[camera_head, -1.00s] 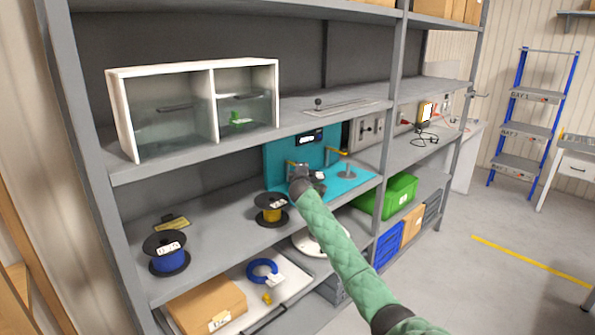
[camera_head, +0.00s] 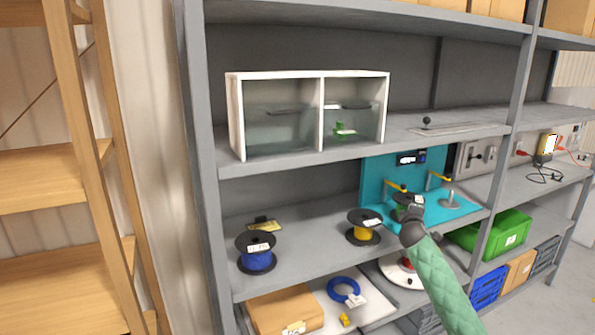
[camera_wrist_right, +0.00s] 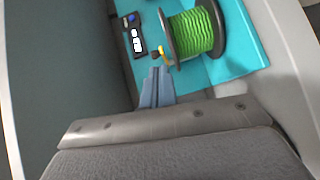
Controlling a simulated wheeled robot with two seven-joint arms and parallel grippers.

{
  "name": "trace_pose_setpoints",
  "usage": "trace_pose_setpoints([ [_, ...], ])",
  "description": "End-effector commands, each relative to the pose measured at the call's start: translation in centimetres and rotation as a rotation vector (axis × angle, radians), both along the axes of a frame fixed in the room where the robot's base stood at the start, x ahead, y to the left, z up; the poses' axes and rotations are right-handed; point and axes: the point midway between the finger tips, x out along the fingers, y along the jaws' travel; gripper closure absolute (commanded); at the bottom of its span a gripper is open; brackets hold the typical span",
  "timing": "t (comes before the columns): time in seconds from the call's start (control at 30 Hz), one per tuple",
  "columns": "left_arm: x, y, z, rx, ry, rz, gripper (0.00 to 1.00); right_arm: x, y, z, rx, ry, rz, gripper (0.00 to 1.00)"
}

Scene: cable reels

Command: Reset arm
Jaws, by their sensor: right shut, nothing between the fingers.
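My right arm, in a green sleeve, comes in from the bottom right of the head view. Its gripper (camera_head: 411,212) is in front of the teal station on the middle shelf. In the right wrist view my right gripper (camera_wrist_right: 157,88) is shut, with nothing between its fingers. A reel of bright green cable (camera_wrist_right: 193,30) stands just beyond the fingertips on the teal mat (camera_wrist_right: 235,58), apart from them as far as I can tell. In the head view the arm partly hides that area. My left gripper is not in view.
On the middle shelf stand a blue cable reel (camera_head: 257,261) and a yellow cable reel (camera_head: 362,236). A white two-part cabinet (camera_head: 235,117) is on the shelf above. Below are a cardboard box (camera_head: 285,312), a blue coil (camera_head: 344,291) and a green crate (camera_head: 512,238). A shelf upright (camera_head: 204,200) stands left.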

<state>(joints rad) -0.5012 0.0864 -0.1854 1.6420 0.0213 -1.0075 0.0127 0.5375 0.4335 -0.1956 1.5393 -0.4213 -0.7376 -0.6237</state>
Motion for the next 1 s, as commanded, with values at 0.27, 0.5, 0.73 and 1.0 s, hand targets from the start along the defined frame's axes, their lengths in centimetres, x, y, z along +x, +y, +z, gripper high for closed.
trace_pose_setpoints([
  [0.27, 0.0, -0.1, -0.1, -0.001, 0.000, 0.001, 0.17, -8.0, 6.0, -10.8, 0.227, 0.112, -0.004, 1.00],
  [0.5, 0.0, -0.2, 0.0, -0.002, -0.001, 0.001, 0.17, -16.6, 10.7, -18.5, 0.431, 0.220, -0.038, 1.00],
  [0.73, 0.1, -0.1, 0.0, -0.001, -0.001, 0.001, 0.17, -26.0, 14.7, -24.2, 0.622, 0.334, -0.093, 1.00],
  [1.0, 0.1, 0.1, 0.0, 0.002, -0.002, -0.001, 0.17, -37.9, 18.9, -28.5, 0.833, 0.471, -0.185, 1.00],
])
